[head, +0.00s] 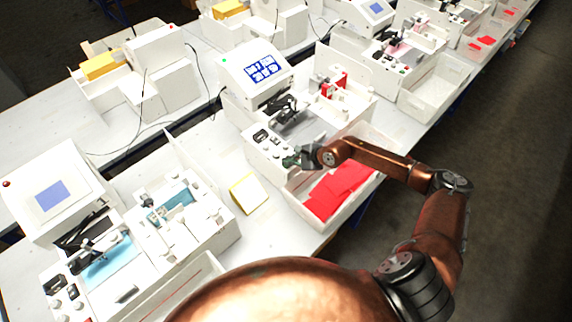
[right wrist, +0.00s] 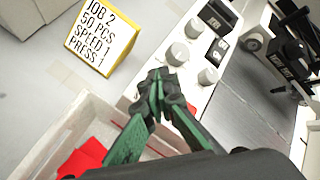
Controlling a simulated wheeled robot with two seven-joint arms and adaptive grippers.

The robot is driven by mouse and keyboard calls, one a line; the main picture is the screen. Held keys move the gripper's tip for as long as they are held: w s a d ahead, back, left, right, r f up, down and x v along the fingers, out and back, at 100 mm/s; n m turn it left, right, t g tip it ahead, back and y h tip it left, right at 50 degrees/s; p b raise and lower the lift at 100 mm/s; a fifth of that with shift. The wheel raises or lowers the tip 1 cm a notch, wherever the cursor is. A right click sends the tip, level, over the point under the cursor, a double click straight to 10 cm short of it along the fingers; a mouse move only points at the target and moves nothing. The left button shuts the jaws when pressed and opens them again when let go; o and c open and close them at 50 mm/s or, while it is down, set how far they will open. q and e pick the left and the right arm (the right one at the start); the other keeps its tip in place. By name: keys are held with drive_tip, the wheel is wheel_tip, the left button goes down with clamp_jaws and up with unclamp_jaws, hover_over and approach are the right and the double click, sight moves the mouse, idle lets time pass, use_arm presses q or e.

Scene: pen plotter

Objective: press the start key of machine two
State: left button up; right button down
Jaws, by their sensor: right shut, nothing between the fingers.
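The middle white machine (head: 262,140) has a console with a lit blue and white screen (head: 265,68). Its front panel (right wrist: 150,95) carries several round white knobs (right wrist: 178,54) and black switches (right wrist: 217,17) in the right wrist view. I cannot tell which control is the start key. My right gripper (head: 293,160) is shut and empty. In the right wrist view its green fingers (right wrist: 158,80) meet over the near end of the panel, beside the knobs; whether they touch it is unclear. My left gripper is not in view.
A yellow-edged card (right wrist: 96,38) reading JOB 2, 50 PCS, SPEED 1, PRESS 1 stands beside the machine. A white bin (head: 368,190) with red sheets (head: 340,188) lies below my right wrist. Another machine (head: 50,190) stands at the left; more stand behind.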

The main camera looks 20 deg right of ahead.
drive_tip(key=shift+f, duration=0.15)
idle(0.4)
drive_tip(key=shift+r+p, duration=0.35)
drive_tip(key=shift+r, duration=0.5)
drive_tip(key=shift+r+p, duration=1.35)
drive_tip(key=shift+r, duration=1.2)
drive_tip(key=shift+f, duration=0.1)
